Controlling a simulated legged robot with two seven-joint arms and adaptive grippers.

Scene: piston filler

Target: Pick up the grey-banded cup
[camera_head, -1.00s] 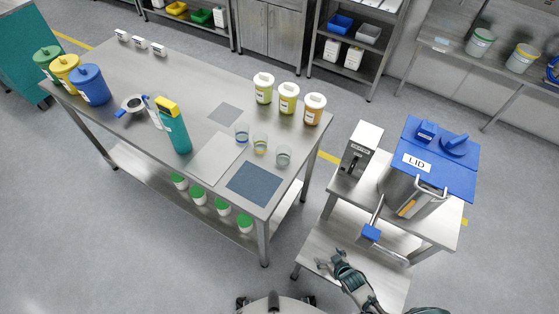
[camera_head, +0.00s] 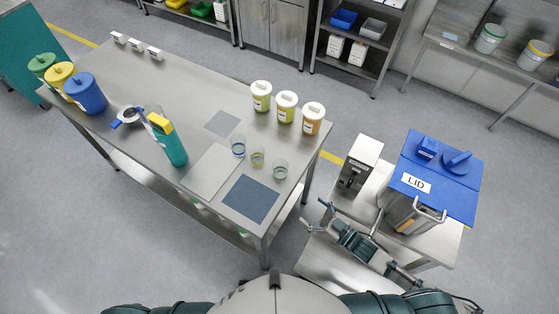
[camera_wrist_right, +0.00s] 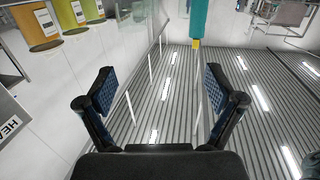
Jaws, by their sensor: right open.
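The grey-banded cup (camera_head: 280,169) is a small clear cup upright on the steel table, the rightmost of three cups and nearest the table's right edge. Beside it stand a yellow-banded cup (camera_head: 257,158) and a blue-banded cup (camera_head: 239,146). My right gripper (camera_head: 314,215) is open and empty, over the gap between the table's right edge and the stepped steel stand, apart from the cup. In the right wrist view its fingers (camera_wrist_right: 160,88) are spread with nothing between them. I cannot make out the grey-banded cup in that view. My left gripper is out of view.
A dark blue mat (camera_head: 251,199) lies in front of the cups. Three lidded jars (camera_head: 286,106) stand behind them. A teal bottle (camera_head: 171,144) is on the left. The heater box (camera_head: 359,163) and the blue-lidded tank (camera_head: 437,178) stand right of my gripper.

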